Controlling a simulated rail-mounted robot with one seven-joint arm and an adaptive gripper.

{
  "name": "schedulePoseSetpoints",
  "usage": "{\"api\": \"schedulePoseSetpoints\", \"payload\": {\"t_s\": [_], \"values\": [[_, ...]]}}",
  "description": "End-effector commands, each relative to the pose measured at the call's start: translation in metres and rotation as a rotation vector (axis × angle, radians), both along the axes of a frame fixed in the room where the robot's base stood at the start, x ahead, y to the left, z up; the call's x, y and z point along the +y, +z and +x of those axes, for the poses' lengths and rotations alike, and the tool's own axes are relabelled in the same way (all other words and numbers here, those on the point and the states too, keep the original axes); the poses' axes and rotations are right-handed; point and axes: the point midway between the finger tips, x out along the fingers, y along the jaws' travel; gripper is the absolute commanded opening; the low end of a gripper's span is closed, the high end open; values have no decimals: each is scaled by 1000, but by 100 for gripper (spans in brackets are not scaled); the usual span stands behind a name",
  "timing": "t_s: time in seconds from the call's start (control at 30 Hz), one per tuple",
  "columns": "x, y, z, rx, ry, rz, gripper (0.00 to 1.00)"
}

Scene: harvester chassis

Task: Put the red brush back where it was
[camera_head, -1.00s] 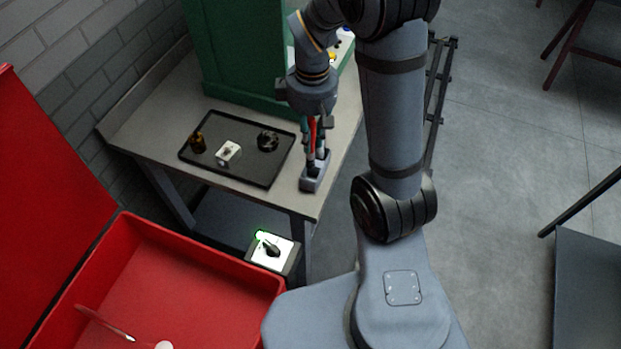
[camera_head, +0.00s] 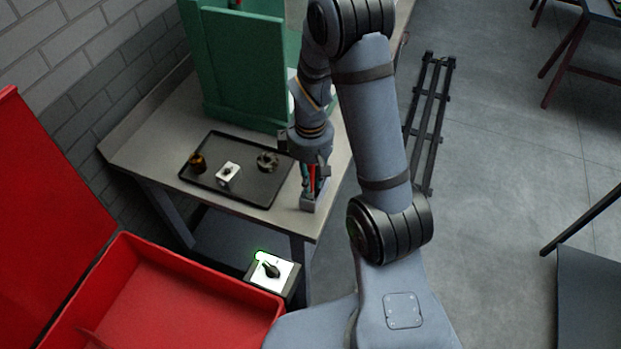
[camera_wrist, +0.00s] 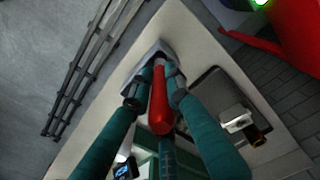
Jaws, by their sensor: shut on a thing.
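In the head view the red brush (camera_head: 312,180) shows as a thin red strip below my gripper (camera_head: 311,184). My gripper is shut on it, above a small grey holder (camera_head: 308,206) near the table's front right corner. In the wrist view the brush's far end meets the grey holder (camera_wrist: 152,54). The fingers and handle hide how deep it sits.
A black tray (camera_head: 257,192) with several small parts lies left of the holder. A green cabinet (camera_head: 240,70) stands behind. A red bin (camera_head: 180,285) and a lit white-topped box (camera_head: 272,271) are in front of the table (camera_head: 140,140).

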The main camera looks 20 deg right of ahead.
Motion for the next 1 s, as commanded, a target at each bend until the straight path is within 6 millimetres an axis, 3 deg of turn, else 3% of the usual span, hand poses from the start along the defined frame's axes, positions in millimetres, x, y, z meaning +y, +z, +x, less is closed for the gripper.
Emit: {"api": "schedulePoseSetpoints", "payload": {"t_s": [0.07,0.1,0.4,0.8,1.0], "values": [[0,-4,0,0,0,0,0],[0,-3,0,0,0,0,17],[0,-2,0,0,0,0,35],[0,7,1,-4,0,1,35],[0,46,3,-8,0,1,35]]}}
